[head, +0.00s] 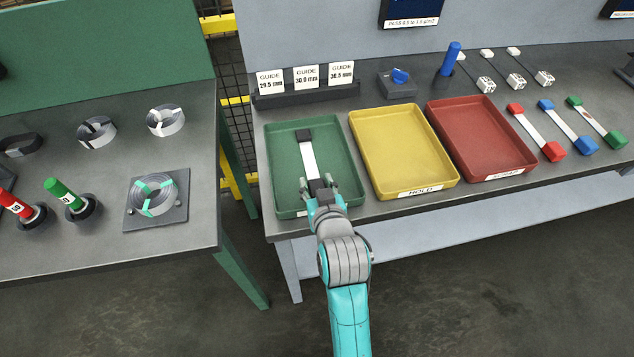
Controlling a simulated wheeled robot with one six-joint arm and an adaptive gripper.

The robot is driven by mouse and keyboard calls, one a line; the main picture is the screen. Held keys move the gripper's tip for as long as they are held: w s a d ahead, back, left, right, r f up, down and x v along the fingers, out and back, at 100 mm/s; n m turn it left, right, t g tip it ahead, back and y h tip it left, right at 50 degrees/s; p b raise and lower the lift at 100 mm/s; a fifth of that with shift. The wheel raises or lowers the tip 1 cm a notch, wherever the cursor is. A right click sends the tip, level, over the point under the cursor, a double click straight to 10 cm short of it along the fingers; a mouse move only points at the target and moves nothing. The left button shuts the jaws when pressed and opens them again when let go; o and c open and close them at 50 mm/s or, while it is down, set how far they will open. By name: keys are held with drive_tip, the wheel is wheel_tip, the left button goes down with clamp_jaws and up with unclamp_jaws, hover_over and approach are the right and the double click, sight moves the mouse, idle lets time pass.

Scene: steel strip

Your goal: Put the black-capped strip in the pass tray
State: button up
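The black-capped strip (308,160) is a white strip with a dark block at each end. It lies lengthwise inside the green tray (278,165), its far cap near the back wall and its near cap toward the front. My gripper (319,186) is over the front of this tray, its two fingers spread on either side of the near black cap. The fingers look apart from the cap, with the strip appearing to rest on the tray floor. My gripper and wrist hide part of the tray's front rim and most of its label.
A yellow tray (399,152) labelled HOLD and a red tray (483,138) stand to the right, both empty. Red-, blue- and green-capped strips (564,122) lie farther right. A guide rack (305,92) is behind the green tray. A gap separates the left bench (110,240).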

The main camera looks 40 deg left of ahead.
drive_tip(key=shift+o, duration=0.8)
drive_tip(key=shift+d, duration=0.1)
drive_tip(key=v, duration=1.2)
